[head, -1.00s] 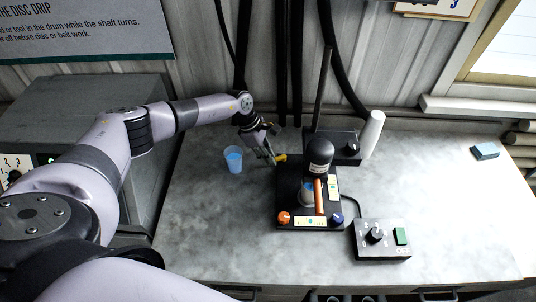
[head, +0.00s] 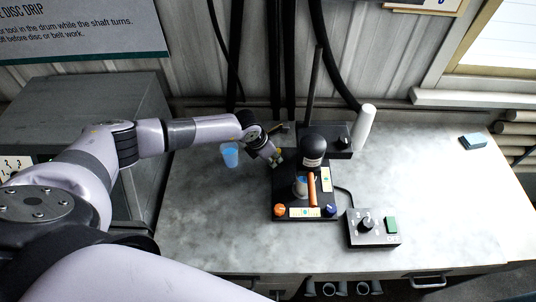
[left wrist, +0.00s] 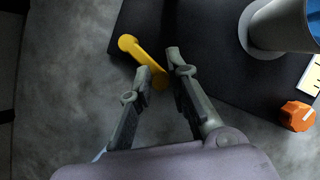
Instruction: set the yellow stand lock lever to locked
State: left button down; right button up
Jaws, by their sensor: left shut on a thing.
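The yellow stand lock lever (left wrist: 139,59) shows in the left wrist view at the edge of the black stand base (left wrist: 205,45), its round knob end toward the upper left. My left gripper (left wrist: 162,68) is shut on the lever, with its fingertips on either side near the lever's lower end. In the head view my left gripper (head: 277,158) is at the left edge of the stand base (head: 284,196) and hides the lever. The disperser's black motor head (head: 314,147) stands just right of it. My right gripper is not in view.
A blue cup (head: 230,154) stands close to my left forearm. An orange knob (head: 279,210) and a blue knob (head: 330,210) sit on the base front. A control box (head: 372,229) is to the right, and a white cylinder (head: 364,127) behind. The right worktop is clear except a blue block (head: 472,141).

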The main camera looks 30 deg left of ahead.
pick_arm(q)
jog(key=shift+d+f+n+y+b, duration=0.2)
jog(key=shift+d+n+y, duration=0.35)
jog(key=shift+n, duration=0.55)
jog(key=shift+d+f+n+y+b, duration=0.1)
jog(key=shift+d+n+y+b, duration=0.15)
jog(key=shift+d+n, duration=0.65)
jog(key=shift+a+r+n, duration=0.1)
jog(key=shift+a+n, duration=0.1)
jog(key=shift+n, duration=0.1)
jog(key=c, duration=1.7)
grip_release()
jog(key=shift+o, duration=0.5)
jog(key=shift+w, duration=0.2)
jog(key=shift+a, duration=0.1)
jog(key=shift+r, duration=0.5)
jog(key=v, duration=1.1)
jog(key=shift+s, duration=0.3)
